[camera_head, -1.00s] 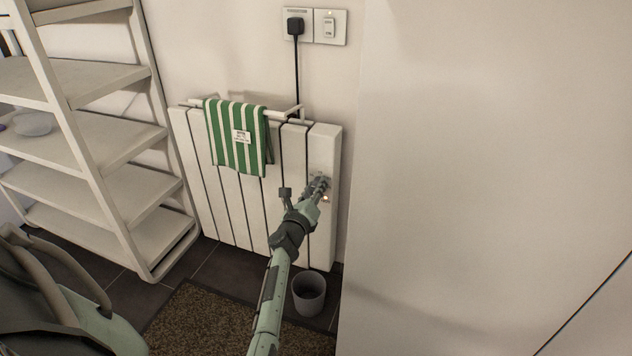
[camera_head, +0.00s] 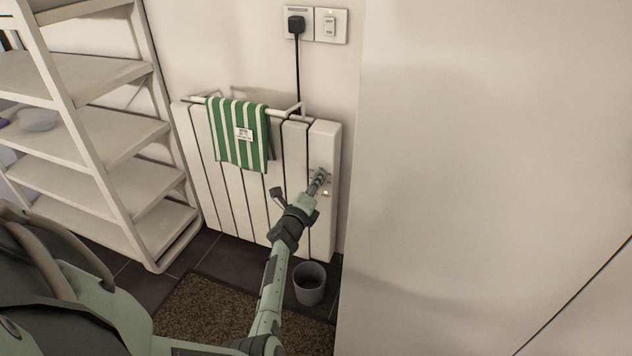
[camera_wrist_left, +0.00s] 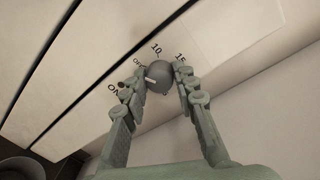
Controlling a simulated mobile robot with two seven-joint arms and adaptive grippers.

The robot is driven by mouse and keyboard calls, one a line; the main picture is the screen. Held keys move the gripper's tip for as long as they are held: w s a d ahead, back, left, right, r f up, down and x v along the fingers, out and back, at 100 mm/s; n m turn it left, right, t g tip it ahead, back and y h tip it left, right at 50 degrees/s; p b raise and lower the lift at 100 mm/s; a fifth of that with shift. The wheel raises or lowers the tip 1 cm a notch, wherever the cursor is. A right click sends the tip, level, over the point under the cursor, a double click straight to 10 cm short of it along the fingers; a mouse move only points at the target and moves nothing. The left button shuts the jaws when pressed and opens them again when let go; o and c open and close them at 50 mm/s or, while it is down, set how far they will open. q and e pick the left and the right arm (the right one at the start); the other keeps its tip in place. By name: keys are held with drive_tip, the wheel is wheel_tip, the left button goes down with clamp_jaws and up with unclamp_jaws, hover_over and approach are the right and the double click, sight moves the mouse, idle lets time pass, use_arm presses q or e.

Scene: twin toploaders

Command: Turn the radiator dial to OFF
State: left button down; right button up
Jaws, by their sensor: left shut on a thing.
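The white radiator (camera_head: 325,140) stands against the wall, with its dial on the right-hand panel. In the left wrist view the dial is a round grey knob (camera_wrist_left: 160,76) with a white pointer mark on its left side. Printed labels around it include 10, 15 and ON, and a small, partly covered OFF at its upper left. The mark sits just below the OFF print; exact alignment is hard to tell. My left gripper (camera_head: 318,181) is shut on the dial, one finger on each side; it also shows in the left wrist view (camera_wrist_left: 162,84). My right gripper is out of view.
A green-striped towel (camera_head: 238,135) hangs on the radiator rail. A small grey bin (camera_head: 309,288) stands on the floor below. A white shelf unit (camera_head: 105,75) is at left, a brown mat (camera_head: 215,318) in front, and a large white panel (camera_head: 480,180) at right.

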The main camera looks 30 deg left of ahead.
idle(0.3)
use_arm(q)
drive_tip(key=c, duration=1.2)
unclamp_jaws()
drive_tip(key=shift+f, duration=0.1)
